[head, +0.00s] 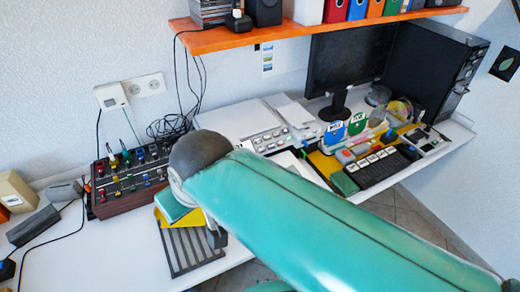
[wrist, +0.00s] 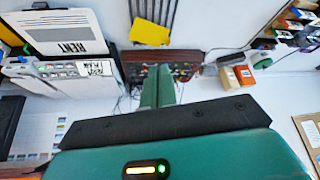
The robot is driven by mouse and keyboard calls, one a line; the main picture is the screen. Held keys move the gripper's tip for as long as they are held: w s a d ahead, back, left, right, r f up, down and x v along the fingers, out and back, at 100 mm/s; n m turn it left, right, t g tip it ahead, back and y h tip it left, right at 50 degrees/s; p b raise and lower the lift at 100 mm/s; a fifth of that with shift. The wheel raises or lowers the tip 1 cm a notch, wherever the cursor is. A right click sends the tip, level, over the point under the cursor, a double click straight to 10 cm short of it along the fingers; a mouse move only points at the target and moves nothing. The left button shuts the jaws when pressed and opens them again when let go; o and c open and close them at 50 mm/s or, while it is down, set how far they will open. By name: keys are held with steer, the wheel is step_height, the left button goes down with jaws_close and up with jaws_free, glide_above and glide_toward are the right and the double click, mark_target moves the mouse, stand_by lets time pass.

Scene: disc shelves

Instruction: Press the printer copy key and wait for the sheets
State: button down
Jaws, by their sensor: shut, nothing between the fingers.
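The printer (head: 240,118) is a white, low box against the wall behind the desk. Its front panel (head: 270,140) carries a row of small keys. In the wrist view the printer (wrist: 30,78) is at the left, with grey, red and green keys on its panel (wrist: 55,69). A white sheet printed "RENT" (wrist: 65,20) lies in front of it. My gripper (wrist: 158,75) shows as green fingers, shut and empty, apart from the printer and to its right. In the head view my arm hides most of the gripper. I cannot tell which key is the copy key.
A mixer (head: 130,180) with coloured knobs stands left of the printer. A black grille (head: 188,248) and a yellow sheet (wrist: 150,31) lie near the front. A monitor (head: 345,62), keyboard (head: 375,168) and computer tower (head: 435,65) are at the right. An orange shelf (head: 300,30) overhangs the desk.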

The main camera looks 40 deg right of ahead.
mark_target(262, 150)
steer(key=w+d+f+n+t+h, duration=0.25)
steer(key=w+d, duration=0.55)
steer(key=d, duration=0.5)
steer(key=w+d+f+n+t+h, duration=0.1)
steer(key=w+d+f+h, duration=0.15)
steer(key=w+d, duration=0.7)
steer(key=s+d+f+n+t+y, duration=0.1)
steer(key=s+d+f+n+t, duration=0.1)
steer(key=d+f, duration=0.3)
steer(key=s+d+f+n+t+y, duration=0.1)
steer(key=d+f, duration=0.4)
steer(key=d, duration=0.5)
steer(key=shift+s+d+f+n+t+y, duration=0.2)
steer(key=shift+s+f+n+t+y, duration=0.1)
steer(key=shift+s+n+t, duration=0.8)
steer(key=shift+w, duration=0.25)
steer(key=shift+w+d+f, duration=0.25)
steer(key=shift+w+f, duration=0.45)
steer(key=shift+f, duration=0.6)
steer(key=shift+w+d+f, duration=0.2)
steer(key=shift+w+f, duration=0.45)
steer(key=shift+f, duration=0.6)
steer(key=shift+w+d+f, duration=0.25)
steer(key=shift+w+f, duration=0.45)
steer(key=shift+f, duration=0.6)
